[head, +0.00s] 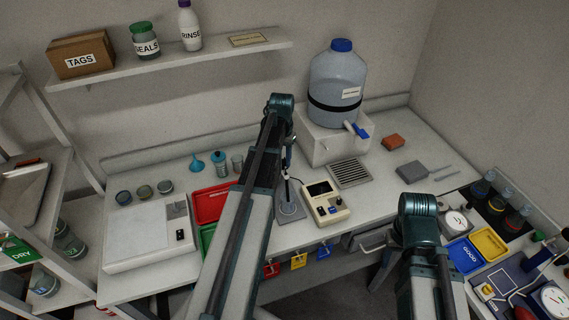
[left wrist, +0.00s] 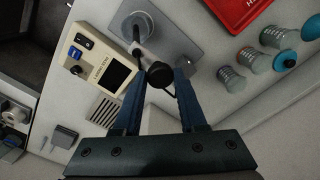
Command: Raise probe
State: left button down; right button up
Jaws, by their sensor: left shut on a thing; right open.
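My left gripper (left wrist: 160,78) is shut on a dark, round-ended piece, apparently the probe (left wrist: 159,73), in the left wrist view. A dark rod or cable runs from it toward a round vessel (left wrist: 138,25) on a grey plate (left wrist: 180,42). Whether the probe tip is inside the vessel I cannot tell. The beige meter (left wrist: 103,72) with a dark screen lies beside the plate. In the head view the meter (head: 326,204) stands right of the plate (head: 291,213), and my left arm partly hides the area. My right gripper's fingers are out of view.
A large blue-capped carboy (head: 338,85) stands on a white block behind the meter, with a drain grate (head: 349,174) in front. A red tray (head: 212,204) and small bottles (head: 221,165) are left of my left arm. Yellow and blue trays (head: 488,243) sit at right.

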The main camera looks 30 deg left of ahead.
pick_arm(q)
jog(key=w+a+f+g+h+b, duration=0.1)
jog(key=w+a+g+h+b, duration=0.2)
jog(key=w+a, duration=0.8)
jog(key=shift+a+f+b, duration=0.4)
jog(key=shift+a+b, duration=0.25)
jog(key=shift+a, duration=0.6)
pick_arm(e)
jog(key=f, duration=0.2)
jog(key=w+a+f, duration=0.1)
jog(key=shift+f, duration=0.4)
pick_arm(q)
jog(key=shift+w+a, duration=0.1)
jog(key=shift+w, duration=0.05)
jog(key=c, duration=0.7)
grip_release()
jog(key=shift+a, duration=0.15)
jog(key=shift+c, duration=0.2)
jog(key=o, duration=0.3)
jog(key=shift+w+a+f, duration=0.15)
jog(key=shift+a+f, duration=0.05)
jog(key=shift+d, duration=0.25)
pick_arm(e)
jog(key=shift+w+a, duration=0.25)
jog(key=shift+a, duration=0.1)
pick_arm(q)
jog(key=shift+r+h, duration=0.1)
jog(key=shift+h, duration=0.2)
